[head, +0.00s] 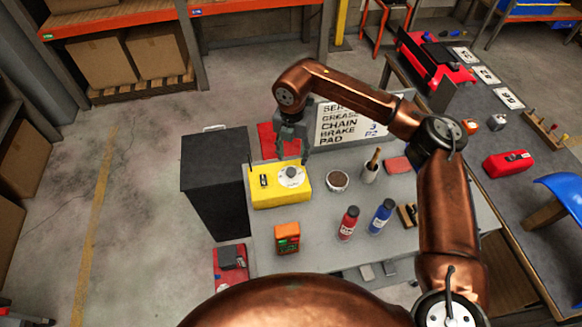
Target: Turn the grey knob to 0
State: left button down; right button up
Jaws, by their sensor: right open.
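The yellow box (282,196) sits at the left end of the grey workbench. On its top is a white round dial (299,180) with a grey knob (291,172) at its middle. The numbers on the dial and the knob's setting are too small to read. My right gripper (292,156) hangs open and empty just above and behind the knob, its fingers pointing down. I cannot tell whether the fingers touch it. A small black switch or part (264,181) is on the box's left side. My left gripper is not in view.
On the grey workbench (325,218) stand a brown-filled bowl (338,181), a cup with a brush (370,172), red (347,224) and blue (381,217) bottles and an orange meter (287,238). A black cabinet (215,165) adjoins at left. A lettered board (345,122) stands behind.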

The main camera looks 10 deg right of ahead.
aim_at(291, 171)
notch_tip(291, 171, down, 7)
jog(key=shift+a, duration=0.15)
jog(key=shift+c, duration=0.3)
jog(key=c, duration=1.1)
